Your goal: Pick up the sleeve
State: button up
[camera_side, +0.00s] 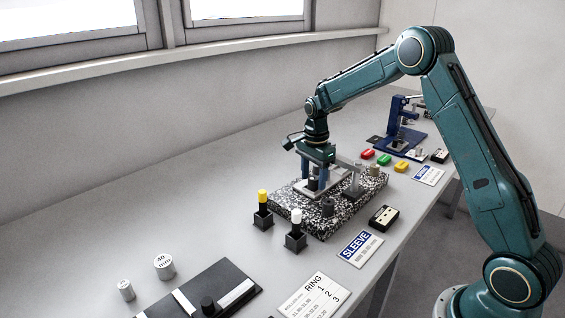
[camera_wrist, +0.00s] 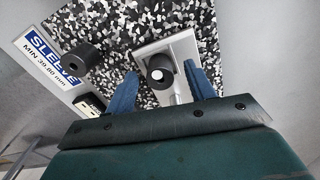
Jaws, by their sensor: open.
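My gripper (camera_side: 314,183) is open and points down over the speckled slab (camera_side: 323,231). In the wrist view its two blue fingers (camera_wrist: 161,69) stand on either side of a dark round piece (camera_wrist: 157,62) with a pale round centre. That piece is on a light metal plate (camera_wrist: 182,47), and a gap shows on both sides of it. A second dark grey cylinder (camera_wrist: 83,57) with a dark hole in its end is on the slab, outside the fingers; it also shows in the side view (camera_side: 328,206). I cannot tell which of the two is the sleeve.
A SLEEVE card (camera_side: 360,249) and a black box (camera_side: 384,218) lie at the slab's near side. Two small square holders (camera_side: 263,217) (camera_side: 296,240) with yellow and white tops stand left of it. A grey fixture (camera_side: 354,183) is close right. A blue press (camera_side: 400,137) stands behind.

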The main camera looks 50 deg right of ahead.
aim_at(313, 178)
dwell(0.5)
jog(key=c, duration=1.2)
jog(key=shift+o, duration=0.2)
jog(key=shift+r, duration=0.1)
notch_tip(313, 178, up, 20)
